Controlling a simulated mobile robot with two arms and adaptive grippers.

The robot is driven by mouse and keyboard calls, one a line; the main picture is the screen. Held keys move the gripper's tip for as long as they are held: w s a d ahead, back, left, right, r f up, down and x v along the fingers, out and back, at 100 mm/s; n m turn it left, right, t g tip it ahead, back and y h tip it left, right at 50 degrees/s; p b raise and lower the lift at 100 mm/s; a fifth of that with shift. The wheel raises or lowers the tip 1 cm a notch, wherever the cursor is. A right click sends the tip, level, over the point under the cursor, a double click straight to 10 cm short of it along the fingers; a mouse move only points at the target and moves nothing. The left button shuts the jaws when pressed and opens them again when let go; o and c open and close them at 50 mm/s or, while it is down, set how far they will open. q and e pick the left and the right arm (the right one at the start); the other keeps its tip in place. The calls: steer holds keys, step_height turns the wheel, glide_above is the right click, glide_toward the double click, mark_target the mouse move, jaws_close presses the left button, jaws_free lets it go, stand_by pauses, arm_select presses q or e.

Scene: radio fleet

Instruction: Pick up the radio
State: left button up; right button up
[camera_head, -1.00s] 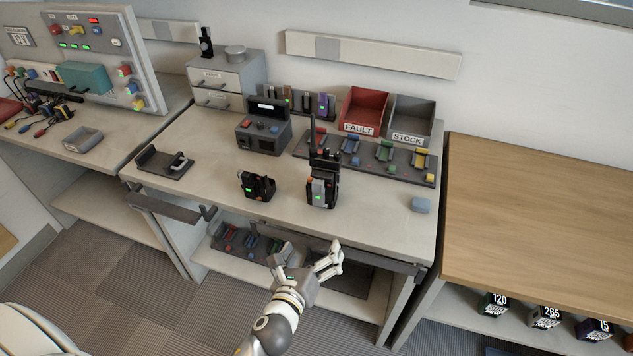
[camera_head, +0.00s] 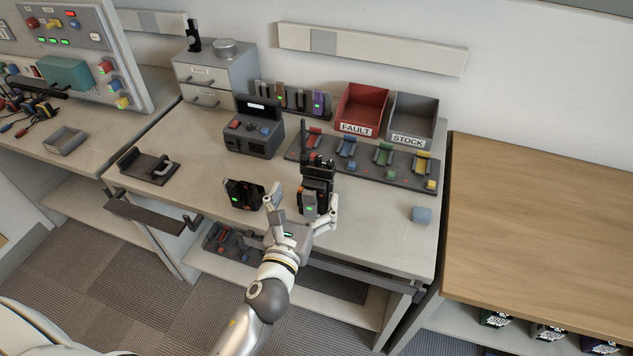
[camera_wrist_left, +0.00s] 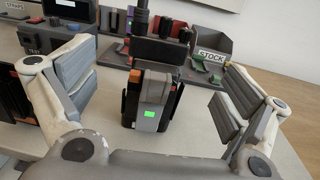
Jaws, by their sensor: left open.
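The radio (camera_head: 315,188) stands upright near the front of the middle workbench. It is black with a grey front panel, a green screen and a tall dark antenna. My left gripper (camera_head: 303,210) is open at the bench's front edge, with its fingers on either side of the radio's near side. In the left wrist view the radio (camera_wrist_left: 152,100) stands between the two spread fingers, and neither finger pad visibly touches it. A shorter black device (camera_head: 243,194) with a green light stands just left of the gripper. My right gripper is not in view.
A rack (camera_head: 365,160) of coloured holders lies behind the radio, with a red FAULT bin (camera_head: 362,110) and a grey STOCK bin (camera_head: 411,118) beyond. Bench between is clear.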

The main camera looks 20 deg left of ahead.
mark_target(316, 170)
arm_select(q)
steer(key=w, duration=0.3)
steer(key=shift+r, duration=0.15)
steer(key=shift+w, duration=0.2)
steer(key=w+p, duration=0.1)
steer(key=w, duration=0.3)
steer(key=shift+w+a, duration=0.15)
steer(key=shift+w, duration=0.5)
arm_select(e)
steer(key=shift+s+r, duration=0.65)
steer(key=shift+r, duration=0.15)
arm_select(q)
steer(key=shift+s, duration=0.1)
steer(key=shift+c, duration=0.9)
steer(key=c, duration=1.6)
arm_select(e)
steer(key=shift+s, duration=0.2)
arm_select(q)
steer(key=shift+c, duration=0.2)
